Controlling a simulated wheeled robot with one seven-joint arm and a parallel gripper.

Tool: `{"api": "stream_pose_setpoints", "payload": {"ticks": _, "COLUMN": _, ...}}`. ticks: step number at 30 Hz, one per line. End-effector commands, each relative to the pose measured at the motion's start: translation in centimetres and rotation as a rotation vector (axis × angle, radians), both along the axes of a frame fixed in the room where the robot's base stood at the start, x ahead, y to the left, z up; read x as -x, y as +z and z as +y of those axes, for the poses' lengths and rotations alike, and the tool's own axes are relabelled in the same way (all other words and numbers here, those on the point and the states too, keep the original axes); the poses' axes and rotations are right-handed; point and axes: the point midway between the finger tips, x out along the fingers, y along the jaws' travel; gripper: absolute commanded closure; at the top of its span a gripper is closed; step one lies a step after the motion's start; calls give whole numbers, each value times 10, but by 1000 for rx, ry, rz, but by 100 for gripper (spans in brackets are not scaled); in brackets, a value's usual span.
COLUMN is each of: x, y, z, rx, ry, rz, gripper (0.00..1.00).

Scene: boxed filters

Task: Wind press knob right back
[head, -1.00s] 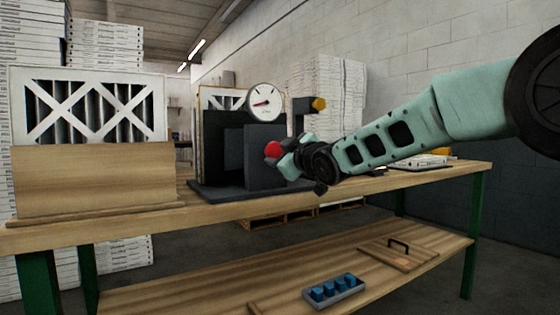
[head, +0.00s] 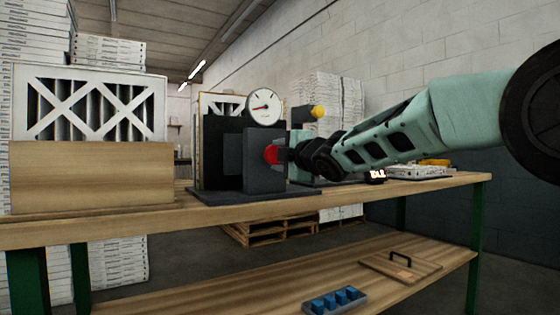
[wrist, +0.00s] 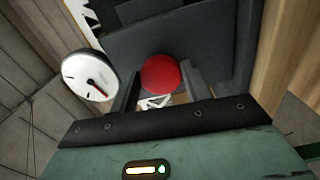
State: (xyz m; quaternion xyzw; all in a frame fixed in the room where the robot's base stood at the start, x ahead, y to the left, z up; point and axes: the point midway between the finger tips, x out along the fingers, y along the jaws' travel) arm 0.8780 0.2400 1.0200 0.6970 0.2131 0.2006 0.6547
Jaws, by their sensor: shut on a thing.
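The press is a dark grey block (head: 265,140) on a flat dark base, with a round white gauge (head: 264,108) on top. Its red knob (head: 271,154) sticks out from the right side. My gripper (head: 283,154) reaches in from the right and is shut on the knob. In the wrist view the red knob (wrist: 160,73) sits between the two dark fingers of my gripper (wrist: 161,80). The gauge (wrist: 90,76) shows at the left there, with a red needle. The fingertip contact is small and partly hidden in the head view.
A framed filter (head: 90,105) stands behind a wooden box (head: 90,178) on the bench (head: 150,226) at left. A yellow-topped post (head: 318,112) stands behind my wrist. The lower shelf holds a tray of blue pieces (head: 335,300) and a handled board (head: 400,265).

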Motion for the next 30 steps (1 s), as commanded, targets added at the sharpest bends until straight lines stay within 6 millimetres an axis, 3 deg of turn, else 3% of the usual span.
{"api": "stream_pose_setpoints", "payload": {"ticks": 21, "x": 0, "y": -3, "z": 1, "rx": 70, "ry": 1, "rz": -40, "gripper": 76}}
{"api": "stream_pose_setpoints", "payload": {"ticks": 22, "x": 0, "y": -3, "z": 1, "rx": 70, "ry": 1, "rz": -40, "gripper": 48}}
{"api": "stream_pose_setpoints", "payload": {"ticks": 24, "x": 0, "y": -2, "z": 1, "rx": 69, "ry": 1, "rz": -41, "gripper": 32}}
{"api": "stream_pose_setpoints", "payload": {"ticks": 30, "x": 0, "y": -1, "z": 1, "rx": 66, "ry": 1, "rz": -42, "gripper": 32}}
